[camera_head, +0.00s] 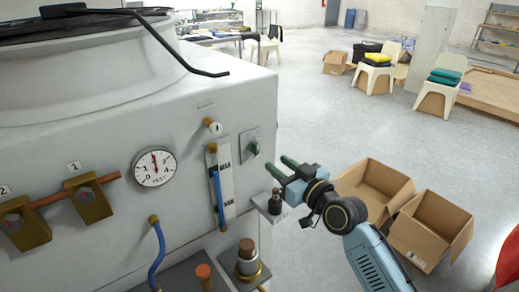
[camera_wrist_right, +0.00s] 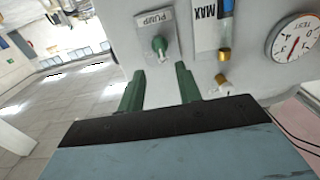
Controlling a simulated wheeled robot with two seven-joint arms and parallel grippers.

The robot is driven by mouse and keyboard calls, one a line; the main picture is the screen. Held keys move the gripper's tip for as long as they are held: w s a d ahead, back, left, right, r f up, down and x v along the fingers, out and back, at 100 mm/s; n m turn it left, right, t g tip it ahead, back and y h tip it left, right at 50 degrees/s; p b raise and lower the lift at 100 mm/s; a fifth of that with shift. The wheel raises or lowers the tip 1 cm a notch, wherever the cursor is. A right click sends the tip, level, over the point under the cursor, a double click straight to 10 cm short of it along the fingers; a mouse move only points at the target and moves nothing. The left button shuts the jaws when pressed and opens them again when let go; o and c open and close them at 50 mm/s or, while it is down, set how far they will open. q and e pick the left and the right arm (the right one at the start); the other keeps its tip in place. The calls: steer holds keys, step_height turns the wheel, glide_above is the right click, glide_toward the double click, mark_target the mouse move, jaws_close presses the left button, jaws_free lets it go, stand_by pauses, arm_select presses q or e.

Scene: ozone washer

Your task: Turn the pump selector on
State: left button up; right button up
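The pump selector (camera_head: 254,148) is a small green knob on a grey plate, on the right part of the washer's front face. In the right wrist view the selector (camera_wrist_right: 159,45) sits on a plate marked PUMP, just beyond the fingertips. My right gripper (camera_head: 282,165) has two green fingers, apart, with nothing between them. It is in front of the panel, lower and to the right of the knob in the head view. In the right wrist view the gripper (camera_wrist_right: 160,75) has its fingers on either side below the knob, seemingly not touching it. My left gripper is not in view.
Next to the selector are a flow meter (camera_head: 219,187) with a blue tube and a round gauge (camera_head: 155,167). A bracket with a black fitting (camera_head: 276,203) juts out below my right gripper. Open cardboard boxes (camera_head: 431,229) stand on the floor at right.

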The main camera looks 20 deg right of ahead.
mark_target(258, 149)
steer(key=x, duration=0.9)
steer(key=c, duration=0.6)
steer(key=shift+f, duration=0.1)
